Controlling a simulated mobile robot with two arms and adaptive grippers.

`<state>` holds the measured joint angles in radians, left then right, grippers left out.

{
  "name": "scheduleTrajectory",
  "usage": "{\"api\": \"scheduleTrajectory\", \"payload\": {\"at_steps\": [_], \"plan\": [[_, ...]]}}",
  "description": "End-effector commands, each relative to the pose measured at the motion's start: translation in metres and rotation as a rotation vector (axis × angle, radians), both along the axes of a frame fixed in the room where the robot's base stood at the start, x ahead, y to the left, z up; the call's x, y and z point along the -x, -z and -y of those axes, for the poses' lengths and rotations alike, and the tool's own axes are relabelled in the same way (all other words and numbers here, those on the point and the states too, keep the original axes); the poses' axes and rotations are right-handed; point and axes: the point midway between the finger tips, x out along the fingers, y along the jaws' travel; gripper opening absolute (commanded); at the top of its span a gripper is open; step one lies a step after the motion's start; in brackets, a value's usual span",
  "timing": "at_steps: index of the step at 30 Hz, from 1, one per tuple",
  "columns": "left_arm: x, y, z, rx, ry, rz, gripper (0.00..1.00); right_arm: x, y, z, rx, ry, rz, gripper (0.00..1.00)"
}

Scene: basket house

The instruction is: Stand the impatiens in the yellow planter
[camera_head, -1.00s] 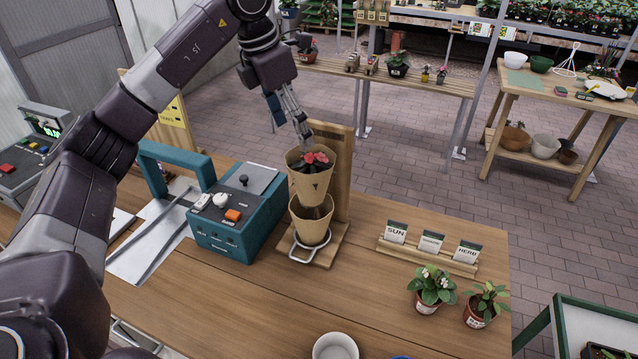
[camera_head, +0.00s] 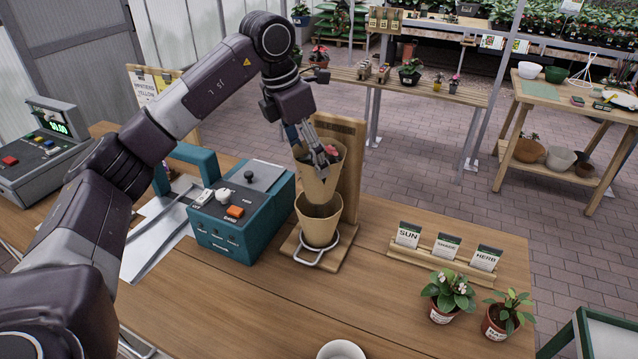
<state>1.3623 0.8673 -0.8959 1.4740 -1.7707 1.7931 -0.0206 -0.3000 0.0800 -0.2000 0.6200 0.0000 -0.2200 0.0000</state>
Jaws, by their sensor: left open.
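A red-flowered plant (camera_head: 332,153), which I take to be the impatiens, stands in the upper tan paper sleeve (camera_head: 320,184). That sleeve sits above a lower tan sleeve (camera_head: 318,229) on a wooden stand with a wire ring. My left gripper (camera_head: 321,163) is open at the mouth of the upper sleeve, its fingers pointing down in front of the flowers and hiding part of them. I cannot tell whether they touch the plant. I cannot make out a yellow planter. My right gripper is not in view.
A teal machine (camera_head: 240,212) stands close left of the sleeve stand. A seed-packet rack (camera_head: 440,266) and two potted plants (camera_head: 448,294) (camera_head: 507,312) are to the right. A white bowl (camera_head: 341,350) is at the bottom edge. The front middle tabletop is clear.

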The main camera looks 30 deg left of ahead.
Motion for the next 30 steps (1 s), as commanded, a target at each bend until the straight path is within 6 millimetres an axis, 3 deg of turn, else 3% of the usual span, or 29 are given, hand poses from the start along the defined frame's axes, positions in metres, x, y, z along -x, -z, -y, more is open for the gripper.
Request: {"api": "scheduleTrajectory", "payload": {"at_steps": [6, 11, 18, 30], "plan": [[-0.012, 0.024, 0.011, 0.000, 0.001, -0.004, 0.69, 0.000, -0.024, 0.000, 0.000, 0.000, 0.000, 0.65], [-0.016, 0.042, 0.013, 0.000, 0.001, -0.001, 0.69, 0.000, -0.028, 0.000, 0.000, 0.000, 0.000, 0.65], [-0.017, 0.044, 0.013, 0.000, 0.001, 0.000, 0.69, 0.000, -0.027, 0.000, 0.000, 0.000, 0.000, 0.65], [-0.017, 0.044, 0.013, 0.000, 0.001, 0.001, 0.26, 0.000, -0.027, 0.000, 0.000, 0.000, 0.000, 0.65]]}}
